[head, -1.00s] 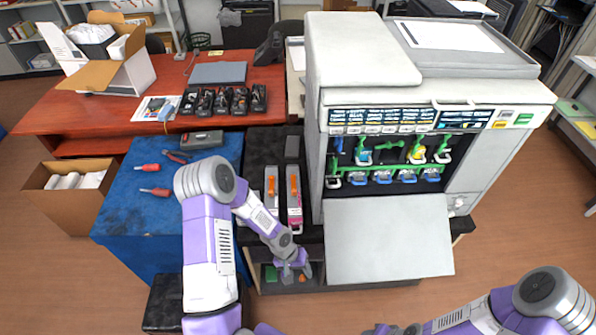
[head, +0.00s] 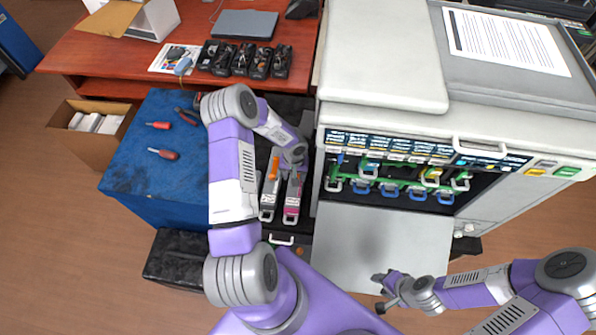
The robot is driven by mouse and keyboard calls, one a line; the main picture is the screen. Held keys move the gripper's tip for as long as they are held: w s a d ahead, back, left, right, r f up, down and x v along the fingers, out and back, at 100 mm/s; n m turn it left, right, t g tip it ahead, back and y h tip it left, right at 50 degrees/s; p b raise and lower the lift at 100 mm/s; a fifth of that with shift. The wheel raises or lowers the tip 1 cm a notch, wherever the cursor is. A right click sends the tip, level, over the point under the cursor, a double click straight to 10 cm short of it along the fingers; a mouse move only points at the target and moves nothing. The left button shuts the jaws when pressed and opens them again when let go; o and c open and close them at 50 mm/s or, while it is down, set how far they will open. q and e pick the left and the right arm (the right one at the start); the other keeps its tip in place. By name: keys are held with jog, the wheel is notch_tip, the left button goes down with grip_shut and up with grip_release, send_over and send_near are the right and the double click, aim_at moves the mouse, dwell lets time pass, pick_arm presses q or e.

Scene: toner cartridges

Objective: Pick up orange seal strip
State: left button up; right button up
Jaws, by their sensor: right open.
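Two long toner cartridges lie side by side on the dark cart left of the printer. The grey left cartridge (head: 268,200) has an orange seal strip (head: 274,168) along its top, in plain sight. The right cartridge (head: 291,208) has a magenta end; its upper part is mostly covered by my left gripper (head: 291,172), which is over it. Whether the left gripper touches the strip there, and whether its fingers are open or shut, is too small to tell. My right gripper (head: 382,293) is open and empty, in front of the printer's lowered door.
The white printer (head: 385,70) stands at right, its lowered door (head: 370,235) jutting forward. The blue-covered table (head: 130,180) at left holds screwdrivers (head: 163,153) and pliers. Several black cartridges (head: 240,60) sit on the red desk behind. An open carton (head: 95,115) stands at left.

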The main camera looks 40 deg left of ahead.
pick_arm(q)
jog(key=shift+w+f, duration=0.2)
jog(key=shift+f, duration=0.85)
jog(key=shift+w+f, duration=0.2)
jog(key=shift+f, duration=0.85)
jog(key=c, duration=0.9)
